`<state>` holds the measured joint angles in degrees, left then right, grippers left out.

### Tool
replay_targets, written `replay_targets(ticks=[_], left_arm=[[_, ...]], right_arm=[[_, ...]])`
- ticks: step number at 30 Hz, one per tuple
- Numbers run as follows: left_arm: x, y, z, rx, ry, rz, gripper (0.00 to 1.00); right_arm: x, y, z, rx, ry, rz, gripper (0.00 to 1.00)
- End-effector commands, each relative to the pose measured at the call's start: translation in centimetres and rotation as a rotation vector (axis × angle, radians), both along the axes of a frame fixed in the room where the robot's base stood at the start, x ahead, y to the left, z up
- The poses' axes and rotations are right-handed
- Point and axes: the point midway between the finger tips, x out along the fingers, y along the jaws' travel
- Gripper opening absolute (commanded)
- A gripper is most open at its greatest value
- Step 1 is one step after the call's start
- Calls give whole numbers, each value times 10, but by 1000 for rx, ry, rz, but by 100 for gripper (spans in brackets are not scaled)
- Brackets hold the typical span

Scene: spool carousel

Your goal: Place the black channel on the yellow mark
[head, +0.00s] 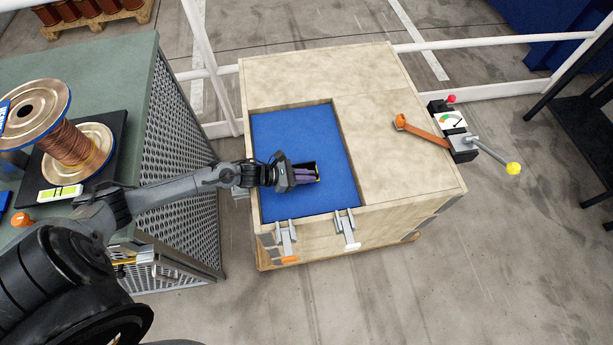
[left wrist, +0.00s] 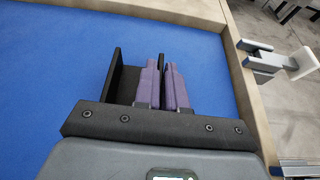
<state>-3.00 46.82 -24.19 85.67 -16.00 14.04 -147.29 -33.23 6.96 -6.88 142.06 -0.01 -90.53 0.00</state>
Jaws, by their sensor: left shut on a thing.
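The black channel (left wrist: 126,82) is a small U-shaped piece with upright walls, seen close in the left wrist view. My left gripper (left wrist: 166,84), with purple fingers, is shut on one of its walls. In the head view my left gripper (head: 304,173) is over the right part of the blue surface (head: 290,130) in the wooden box, and the channel shows as a dark edge at the fingertips. A small bit of yellow (head: 318,179) shows beside the fingertips, maybe the yellow mark, mostly hidden. I cannot tell whether the channel touches the blue surface. My right gripper is not in view.
The wooden box (head: 400,130) rims the blue recess. Two toggle clamps (head: 347,228) sit on its front edge. An orange lever (head: 425,131) and a yellow-knobbed handle (head: 513,168) are at the right. A copper wire spool (head: 68,141) stands on the green bench (head: 140,75) at left.

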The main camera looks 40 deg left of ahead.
Motion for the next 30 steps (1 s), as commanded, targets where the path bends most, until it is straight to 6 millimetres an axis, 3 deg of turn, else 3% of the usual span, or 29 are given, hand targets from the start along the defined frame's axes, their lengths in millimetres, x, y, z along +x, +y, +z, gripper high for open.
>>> replay_targets(ticks=[13, 14, 18, 30], left_arm=[[0, 0, -7, 1, -1, 0, 0], [0, 0, -6, 1, -1, 0, 13], [0, 0, -5, 1, -1, 0, 34], [0, 0, -1, 0, -2, 1, 36]], right_arm=[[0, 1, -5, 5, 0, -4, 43], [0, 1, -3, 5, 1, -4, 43], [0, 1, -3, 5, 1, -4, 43], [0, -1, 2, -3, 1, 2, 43]])
